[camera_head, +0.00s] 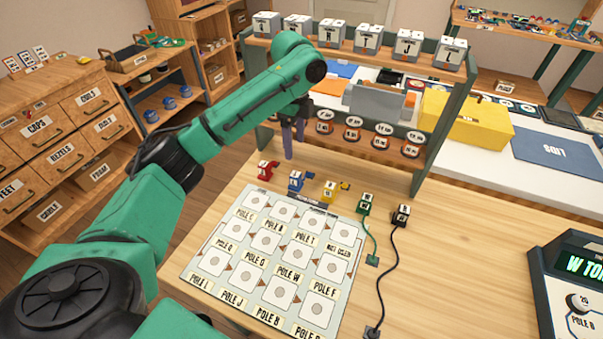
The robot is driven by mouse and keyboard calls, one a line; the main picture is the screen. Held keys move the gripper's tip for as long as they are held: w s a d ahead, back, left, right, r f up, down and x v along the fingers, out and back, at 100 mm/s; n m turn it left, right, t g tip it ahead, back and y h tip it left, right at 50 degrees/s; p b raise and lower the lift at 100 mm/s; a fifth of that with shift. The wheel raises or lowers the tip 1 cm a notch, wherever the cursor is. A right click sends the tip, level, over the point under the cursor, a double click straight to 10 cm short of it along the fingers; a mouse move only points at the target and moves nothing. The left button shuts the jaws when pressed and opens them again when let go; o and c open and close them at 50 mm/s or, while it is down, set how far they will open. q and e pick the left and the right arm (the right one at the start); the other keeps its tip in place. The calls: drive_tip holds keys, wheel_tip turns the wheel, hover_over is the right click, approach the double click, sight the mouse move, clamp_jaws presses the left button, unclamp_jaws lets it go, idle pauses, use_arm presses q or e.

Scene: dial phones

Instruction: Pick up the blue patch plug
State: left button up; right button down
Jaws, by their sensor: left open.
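The blue patch plug (296,183) stands on the wooden table (470,250), just behind the board's back edge. It has a pale, marked top. My left gripper (293,146) is open and hangs above and behind the blue plug, apart from it, with nothing seen between its fingers. A red plug (265,170) stands to the left of the blue one and a yellow plug (330,191) to its right. My right gripper is out of view.
A green plug (365,203) and a black plug (401,215) with cords stand further right. The labelled pole board (190,268) lies in front. A green-framed rack (435,120) rises behind. A dial device (560,290) sits at the right edge.

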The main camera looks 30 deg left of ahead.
use_arm(q)
hover_over(295, 174)
drive_tip(key=f, duration=0.6)
drive_tip(key=shift+s+a+p, duration=0.1)
drive_tip(key=shift+s+p, duration=0.2)
drive_tip(key=shift+p, duration=0.1)
drive_tip(key=f, duration=0.3)
drive_tip(key=f+p, duration=0.1)
drive_tip(key=f, duration=0.1)
drive_tip(key=shift+w+d+f, duration=0.2)
drive_tip(key=shift+w, duration=0.1)
drive_tip(key=shift+f, duration=0.35)
clamp_jaws()
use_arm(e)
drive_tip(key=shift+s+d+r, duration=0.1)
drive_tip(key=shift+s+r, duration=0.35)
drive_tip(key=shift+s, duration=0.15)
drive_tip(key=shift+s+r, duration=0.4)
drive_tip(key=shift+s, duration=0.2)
